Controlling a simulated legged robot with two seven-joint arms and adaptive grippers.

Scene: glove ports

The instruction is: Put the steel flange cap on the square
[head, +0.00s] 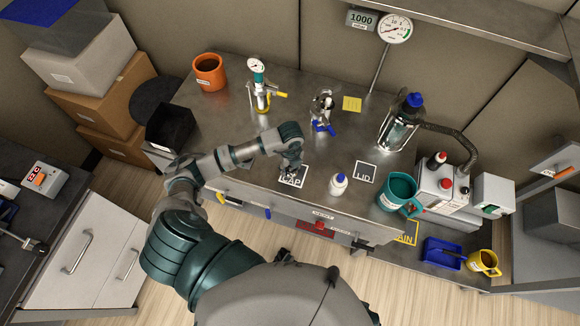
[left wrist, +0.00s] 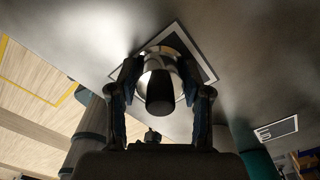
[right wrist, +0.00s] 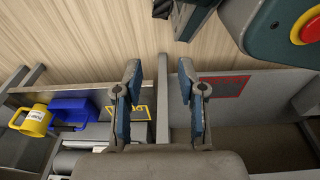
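The steel flange cap (left wrist: 164,57), a shiny round piece with a black knob, is between the fingers of my left gripper (left wrist: 163,85) in the left wrist view. It appears to stand on the dark, white-edged square (left wrist: 199,61). My left fingers are spread wide on either side of the cap; firm contact is not visible. In the head view my left gripper (head: 291,168) is over the square marked CAP (head: 300,181) near the table's front edge, and hides most of the cap. My right gripper (right wrist: 158,90) is open and empty over the area by the drawers and floor.
A white bottle with a blue top (head: 338,184) stands just right of the square, beside the LID square (head: 365,172). A teal mug (head: 397,190) is farther right. A clamp fitting (head: 322,107) and a gauge valve (head: 260,85) stand behind.

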